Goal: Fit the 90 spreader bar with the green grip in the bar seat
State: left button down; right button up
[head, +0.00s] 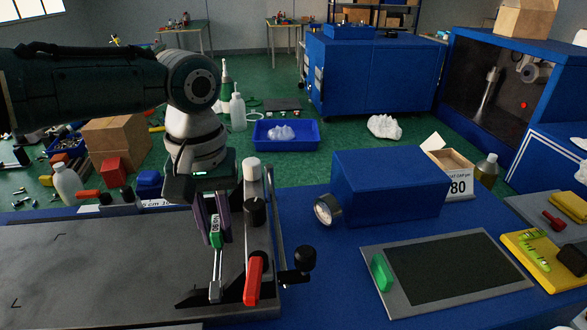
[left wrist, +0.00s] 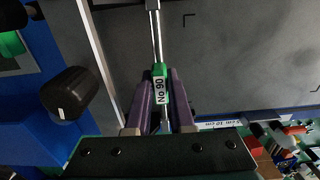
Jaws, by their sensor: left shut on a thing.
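The 90 spreader bar is a thin metal rod with a green grip (head: 215,232) labelled "No 90". My left gripper (head: 213,222) is shut on this grip with its purple fingers, which also show in the left wrist view on either side of the green grip (left wrist: 158,72). The bar (head: 217,270) slants down from the grip to a metal end piece beside black brackets (head: 192,299) at the edge of the grey plate. These brackets may belong to the bar seat; I cannot tell whether the bar end touches them. The bar's upper end is hidden by the gripper. My right gripper is not in view.
A red-handled lever (head: 254,281) and a black knob (head: 304,258) stand close right of the bar. The grey plate (head: 90,262) lies left. A blue box (head: 390,187) with a gauge (head: 326,209) and a dark-topped panel (head: 440,270) are further right.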

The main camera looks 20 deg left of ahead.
aim_at(216, 225)
pick_arm(q)
jog(key=shift+f+b, duration=0.35)
jog(key=shift+f, duration=0.2)
jog(key=c, duration=0.7)
grip_release()
notch_tip(216, 225, up, 10)
jog(key=shift+p, duration=0.45)
